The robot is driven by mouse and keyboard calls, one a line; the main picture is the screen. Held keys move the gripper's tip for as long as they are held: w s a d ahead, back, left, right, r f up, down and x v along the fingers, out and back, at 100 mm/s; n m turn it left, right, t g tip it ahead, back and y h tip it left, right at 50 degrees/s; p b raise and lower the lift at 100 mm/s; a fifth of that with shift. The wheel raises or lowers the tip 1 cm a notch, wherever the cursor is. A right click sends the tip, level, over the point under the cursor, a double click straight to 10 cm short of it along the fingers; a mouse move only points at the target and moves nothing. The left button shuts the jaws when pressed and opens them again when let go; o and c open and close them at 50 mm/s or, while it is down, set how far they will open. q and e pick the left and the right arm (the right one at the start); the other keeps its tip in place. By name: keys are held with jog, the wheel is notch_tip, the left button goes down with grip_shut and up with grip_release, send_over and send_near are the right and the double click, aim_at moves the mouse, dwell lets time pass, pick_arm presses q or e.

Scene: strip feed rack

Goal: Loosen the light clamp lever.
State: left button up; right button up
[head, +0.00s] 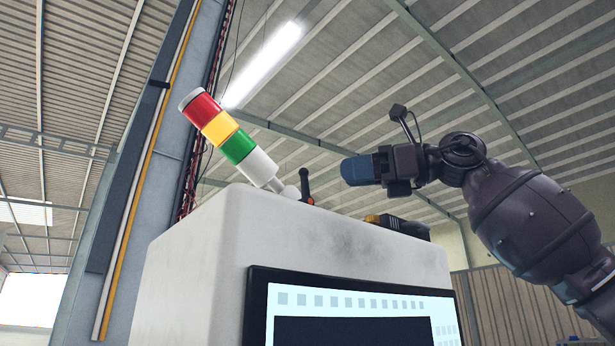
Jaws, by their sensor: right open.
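The light clamp lever (305,184) is a small dark handle with an orange-red base, standing up on top of the white cabinet. It is beside the foot of the signal light (228,134), a tilted stack of red, yellow, green and white segments leaning to the upper left. My right gripper (350,171) is open, its blue fingers pointing left toward the lever, with a gap between them. It is above the cabinet top and apart from the lever. The lever's lower part is partly hidden by the cabinet edge. My left gripper is out of view.
The white cabinet (200,240) has a dark-framed screen (350,300) on its front. A dark box with a yellow part (398,225) sits on the cabinet top, below my right arm. A tall grey column (140,170) with cables rises behind at the left.

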aim_at(304, 193)
jog(key=p+x, duration=0.2)
jog(key=x, duration=0.7)
jog(key=shift+w+d, duration=0.1)
jog(key=shift+w, duration=0.05)
grip_shut()
